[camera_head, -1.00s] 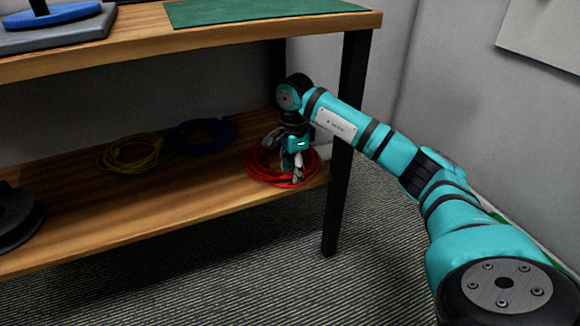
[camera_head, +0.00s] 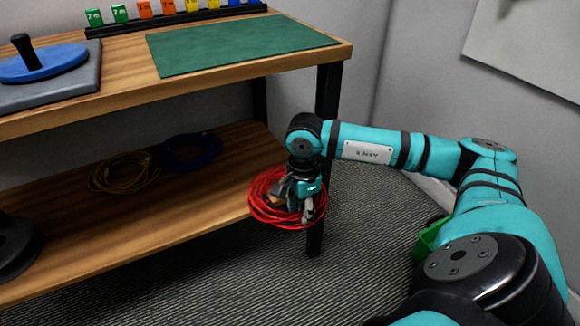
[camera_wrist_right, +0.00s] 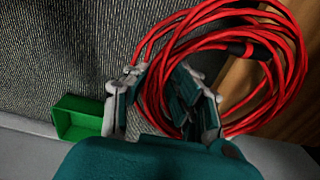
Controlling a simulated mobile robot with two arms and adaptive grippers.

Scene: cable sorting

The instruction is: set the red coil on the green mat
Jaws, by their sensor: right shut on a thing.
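The red coil (camera_head: 265,209) hangs in my right gripper (camera_head: 306,212), off the right front end of the lower shelf. In the right wrist view the red coil (camera_wrist_right: 283,50) passes between the fingers of my right gripper (camera_wrist_right: 165,100), which is shut on it. A dark band wraps part of the coil there. The green mat (camera_head: 235,45) lies flat and bare on the upper table top, above and behind the gripper. My left gripper is not in any view.
The upper top's front edge (camera_head: 180,92) and a black leg (camera_head: 327,100) are near my right arm. A yellow coil (camera_head: 125,172) and a blue coil (camera_head: 190,151) lie on the lower shelf. A blue disc with a handle (camera_head: 42,62) and coloured tags (camera_head: 167,8) stand on top.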

